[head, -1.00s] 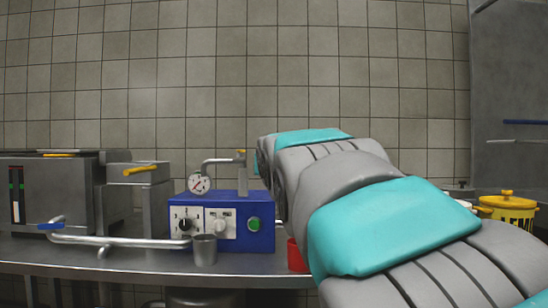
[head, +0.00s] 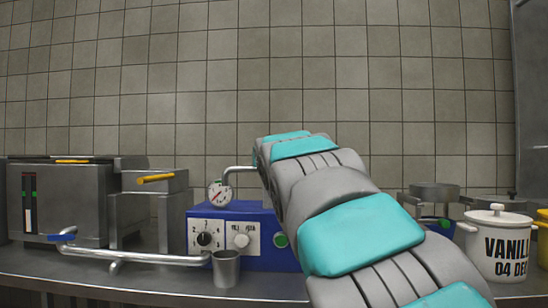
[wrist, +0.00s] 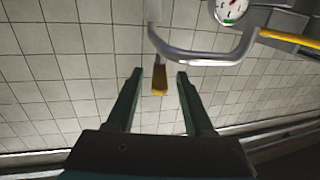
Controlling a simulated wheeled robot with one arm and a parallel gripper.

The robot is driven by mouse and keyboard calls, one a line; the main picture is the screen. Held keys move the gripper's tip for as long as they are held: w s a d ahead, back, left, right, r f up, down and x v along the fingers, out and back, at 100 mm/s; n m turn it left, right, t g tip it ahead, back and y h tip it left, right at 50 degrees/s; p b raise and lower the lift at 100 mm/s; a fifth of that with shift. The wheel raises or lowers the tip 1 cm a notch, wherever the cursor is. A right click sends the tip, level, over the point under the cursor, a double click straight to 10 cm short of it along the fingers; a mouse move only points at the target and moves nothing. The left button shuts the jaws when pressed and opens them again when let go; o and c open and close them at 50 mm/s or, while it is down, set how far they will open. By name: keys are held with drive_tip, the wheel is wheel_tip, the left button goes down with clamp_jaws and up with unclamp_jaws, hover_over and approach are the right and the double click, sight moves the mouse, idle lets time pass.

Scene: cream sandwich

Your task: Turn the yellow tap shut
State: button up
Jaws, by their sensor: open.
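The yellow tap (wrist: 160,80) shows in the wrist view as a short yellow handle at the end of a grey metal stem by the bent pipe (wrist: 205,58). My gripper (wrist: 159,73) is open. In this view its two dark fingers lie on either side of the tap, with gaps on both sides; depth and contact are hard to tell. In the head view my arm hides the tap and my gripper. The pipe (head: 228,176) rises from the blue box (head: 240,214) beside a round gauge (head: 219,194).
A steel machine (head: 62,198) with a yellow lever (head: 156,178) stands left. A horizontal pipe (head: 140,258) with a blue handle (head: 62,238) and a metal cup (head: 226,268) are in front. A white vanilla pot (head: 498,245) stands right.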

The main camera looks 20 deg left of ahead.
drive_tip(key=shift+x, duration=1.7)
drive_tip(key=shift+d, duration=0.1)
drive_tip(key=shift+c, duration=0.4)
clamp_jaws()
